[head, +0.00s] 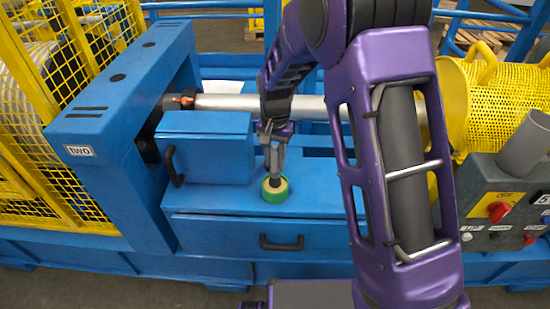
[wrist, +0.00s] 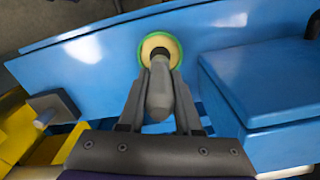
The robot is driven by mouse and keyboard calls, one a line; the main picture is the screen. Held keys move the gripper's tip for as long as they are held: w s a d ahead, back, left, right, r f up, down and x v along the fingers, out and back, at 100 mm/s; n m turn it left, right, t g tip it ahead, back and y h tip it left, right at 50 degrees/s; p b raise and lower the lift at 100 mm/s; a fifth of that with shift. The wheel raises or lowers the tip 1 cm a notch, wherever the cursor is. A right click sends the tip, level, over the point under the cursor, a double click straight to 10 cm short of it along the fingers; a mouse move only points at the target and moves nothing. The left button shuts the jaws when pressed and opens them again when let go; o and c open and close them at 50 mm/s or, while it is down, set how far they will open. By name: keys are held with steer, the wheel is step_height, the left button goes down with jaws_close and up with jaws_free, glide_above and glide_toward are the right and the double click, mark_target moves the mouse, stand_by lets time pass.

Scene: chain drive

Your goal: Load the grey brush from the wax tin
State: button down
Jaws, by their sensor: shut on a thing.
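The wax tin (head: 283,194) is a round green tin with pale yellow wax, standing on the blue machine's flat top. It also shows in the wrist view (wrist: 174,42). The grey brush (wrist: 160,92) is held upright, its lower end at the tin. In the head view the brush (head: 274,178) reaches down over the tin; I cannot tell how deep its tip is in the wax. My gripper (head: 272,145) is above the tin and shut on the brush. In the wrist view its two fingers (wrist: 160,100) flank the handle. The brush tip is hidden.
A blue box with a black handle (head: 207,148) stands just left of the tin. A metal shaft (head: 230,102) runs behind. Yellow mesh guards (head: 105,25) stand left, and a control panel with red knobs (head: 505,205) right. The blue top around the tin is clear.

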mark_target(275, 146)
steer(key=shift+f, duration=0.45)
stand_by(1.1)
steer(key=shift+r, duration=0.15)
steer(key=shift+r+p, duration=2.45)
steer(key=shift+r, duration=1)
